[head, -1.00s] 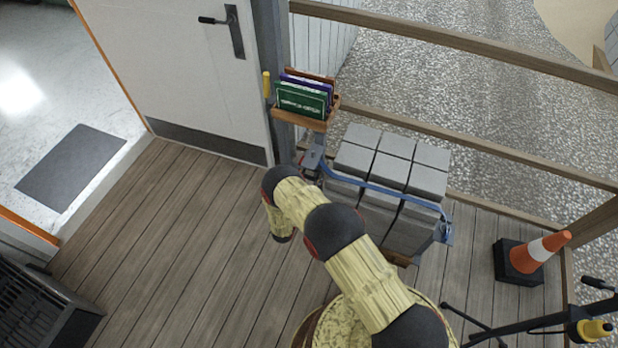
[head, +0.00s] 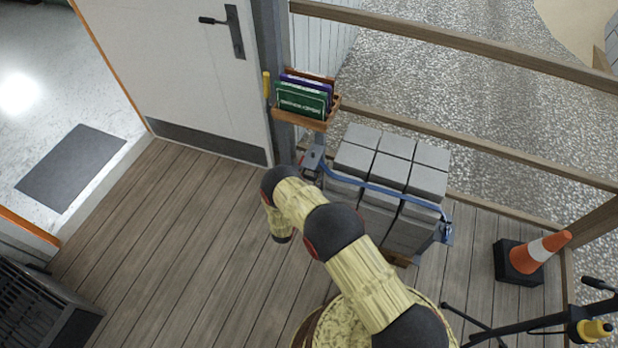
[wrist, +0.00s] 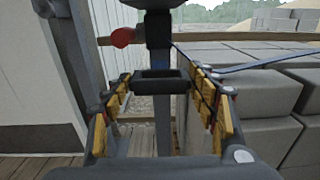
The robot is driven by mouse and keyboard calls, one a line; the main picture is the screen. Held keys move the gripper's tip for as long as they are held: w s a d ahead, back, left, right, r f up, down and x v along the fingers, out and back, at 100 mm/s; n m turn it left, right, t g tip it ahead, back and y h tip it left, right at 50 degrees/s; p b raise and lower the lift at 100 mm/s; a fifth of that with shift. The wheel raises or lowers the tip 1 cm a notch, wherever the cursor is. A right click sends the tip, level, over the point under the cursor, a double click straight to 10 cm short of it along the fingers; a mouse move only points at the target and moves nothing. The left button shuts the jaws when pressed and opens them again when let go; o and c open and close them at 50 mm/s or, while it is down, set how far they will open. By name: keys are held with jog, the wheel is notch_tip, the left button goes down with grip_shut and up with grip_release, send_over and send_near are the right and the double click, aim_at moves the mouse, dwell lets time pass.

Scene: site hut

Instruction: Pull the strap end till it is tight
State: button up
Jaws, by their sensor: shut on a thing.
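A blue strap (head: 385,187) runs around a stack of grey blocks (head: 412,180), from a grey ratchet (head: 313,157) on the left to a blue fitting (head: 445,230) at the right corner. In the wrist view the strap (wrist: 262,65) crosses the blocks (wrist: 245,92) at the right. My gripper (wrist: 160,82) has its yellow-padded fingers on either side of a dark, loop-shaped strap end (wrist: 160,75) and is shut on it. A dark vertical piece rises behind that end. The head view hides my fingertips behind my arm.
A post with a wooden rack of folders (head: 302,100) stands behind the ratchet. A white door (head: 190,70) is at the left. The plank floor (head: 170,235) left of my arm is clear.

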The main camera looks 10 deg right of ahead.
jog(key=v, duration=0.9)
jog(key=o, duration=1.4)
jog(key=v, duration=1.2)
